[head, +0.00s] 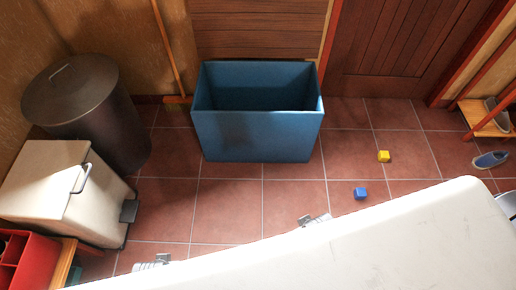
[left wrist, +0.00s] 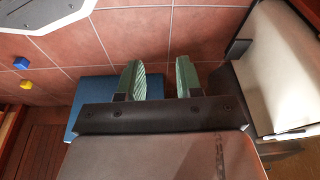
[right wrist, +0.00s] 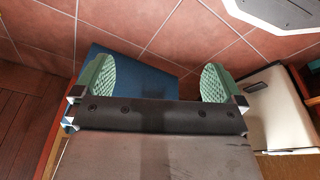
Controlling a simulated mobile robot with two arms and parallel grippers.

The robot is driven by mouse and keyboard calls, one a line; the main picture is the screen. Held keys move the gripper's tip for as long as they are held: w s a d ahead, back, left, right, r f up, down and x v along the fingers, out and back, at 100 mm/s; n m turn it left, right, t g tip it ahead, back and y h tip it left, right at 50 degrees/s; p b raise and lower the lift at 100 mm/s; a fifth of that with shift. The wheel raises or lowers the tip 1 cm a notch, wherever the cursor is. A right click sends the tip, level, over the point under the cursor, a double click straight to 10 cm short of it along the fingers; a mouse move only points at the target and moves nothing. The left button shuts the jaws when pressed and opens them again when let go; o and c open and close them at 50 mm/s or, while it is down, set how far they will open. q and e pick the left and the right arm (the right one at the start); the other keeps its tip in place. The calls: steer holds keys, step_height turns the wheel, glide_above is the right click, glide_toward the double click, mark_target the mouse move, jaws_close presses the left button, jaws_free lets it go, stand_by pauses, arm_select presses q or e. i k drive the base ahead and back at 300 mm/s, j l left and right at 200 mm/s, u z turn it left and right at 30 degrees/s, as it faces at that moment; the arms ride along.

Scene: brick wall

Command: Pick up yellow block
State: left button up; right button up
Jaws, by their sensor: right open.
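The yellow block (head: 384,156) is a small cube on the tiled floor, right of the blue bin, in the head view. It also shows at the left edge of the left wrist view (left wrist: 26,85). My left gripper (left wrist: 160,78) is partly open, with a clear gap and nothing between its green pads. In the head view only a bit of it shows at the lower left (head: 152,262). My right gripper (right wrist: 157,82) is wide open and empty. In the head view it shows at the edge of my white body (head: 314,220), left of and nearer than the yellow block. Neither gripper touches the block.
A blue block (head: 361,194) lies on the floor nearer than the yellow one. A large open blue bin (head: 258,137) stands by the wall. A dark bin (head: 100,125) and a white pedal bin (head: 60,195) stand left. A shoe (head: 490,160) lies right. Floor around the blocks is clear.

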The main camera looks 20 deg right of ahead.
mark_target(383, 156)
steer(key=k, duration=0.15)
steer(key=z, duration=1.8)
steer(key=i+l+u, duration=0.1)
steer(key=i+u, duration=0.15)
steer(key=i, duration=0.15)
steer(key=i+l+u, duration=0.25)
steer(key=i, duration=0.15)
steer(key=i+j, duration=0.05)
